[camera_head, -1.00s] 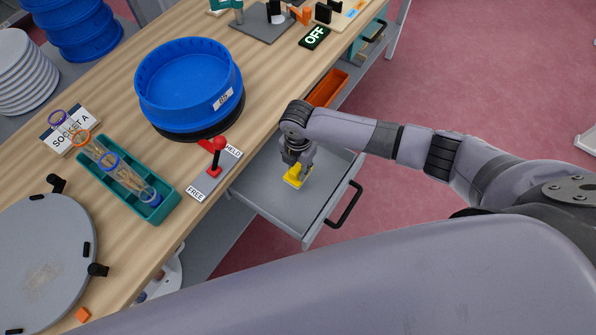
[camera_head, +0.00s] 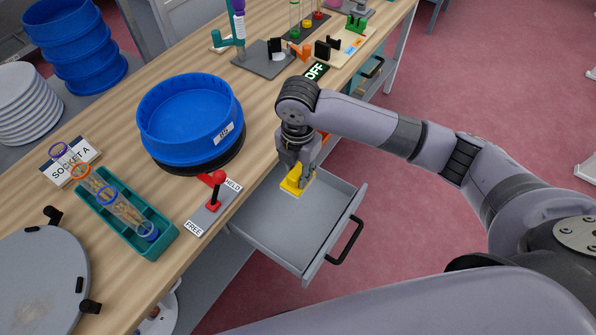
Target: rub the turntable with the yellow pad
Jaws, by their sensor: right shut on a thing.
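The yellow pad (camera_head: 292,189) is in my right gripper (camera_head: 298,174), which is shut on it. They show over the inner part of an open grey drawer (camera_head: 280,240), and the pad looks raised off its floor. The gripper hides part of the pad. A round grey disc (camera_head: 45,270) with black knobs on its rim and a brownish smudge, apparently the turntable, lies at the lower left, partly cut off by the frame. My left gripper is not in view.
A blue sieve (camera_head: 185,115) on a black round base, a red lever (camera_head: 216,190) marked HELD and FREE, and a teal rack (camera_head: 125,225) with clear tubes stand on the wooden table (camera_head: 75,205) between the pad and the disc. The drawer handle (camera_head: 345,241) juts out at the front.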

